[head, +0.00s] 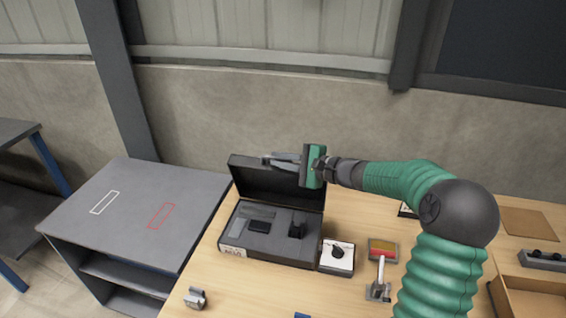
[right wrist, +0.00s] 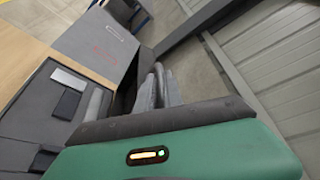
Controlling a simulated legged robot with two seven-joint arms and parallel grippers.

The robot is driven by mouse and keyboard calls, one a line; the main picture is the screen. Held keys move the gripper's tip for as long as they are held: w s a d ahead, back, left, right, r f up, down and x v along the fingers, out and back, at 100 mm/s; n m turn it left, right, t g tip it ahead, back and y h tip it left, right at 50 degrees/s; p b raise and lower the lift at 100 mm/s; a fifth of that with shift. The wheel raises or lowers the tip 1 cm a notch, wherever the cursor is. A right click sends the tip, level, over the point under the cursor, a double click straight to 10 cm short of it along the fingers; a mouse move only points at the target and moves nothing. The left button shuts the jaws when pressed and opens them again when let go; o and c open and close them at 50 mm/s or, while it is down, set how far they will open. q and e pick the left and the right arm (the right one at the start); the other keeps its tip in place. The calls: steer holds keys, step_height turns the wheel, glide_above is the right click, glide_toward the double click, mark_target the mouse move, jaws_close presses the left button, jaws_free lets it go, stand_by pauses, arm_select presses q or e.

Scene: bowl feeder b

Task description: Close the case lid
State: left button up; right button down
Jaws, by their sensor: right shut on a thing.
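The black case (head: 265,235) stands on the wooden table with its lid (head: 262,183) open and raised at the back. Grey foam with dark items lies inside the case. My right gripper (head: 272,158) is at the top edge of the lid, its fingers pointing left, and it is shut on the lid. In the right wrist view the grey fingers (right wrist: 158,78) overlap the dark lid (right wrist: 125,95), and the open case (right wrist: 45,110) is at the left. The exact contact at the fingertips is partly hidden. My left gripper is not in view.
A white box with a black knob (head: 338,257) stands right beside the case. A red and yellow block (head: 382,250) and a metal lever fixture (head: 378,290) are further right. A metal clip (head: 195,298) lies in front. A grey side table (head: 130,210) adjoins at left.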

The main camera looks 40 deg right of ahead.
steer(key=shift+s+a+f+b, duration=0.35)
steer(key=shift+s+a, duration=0.1)
steer(key=shift+s, duration=0.1)
steer(key=c, duration=1.5)
jaws_free()
steer(key=shift+w+d, duration=0.1)
steer(key=shift+d, duration=0.05)
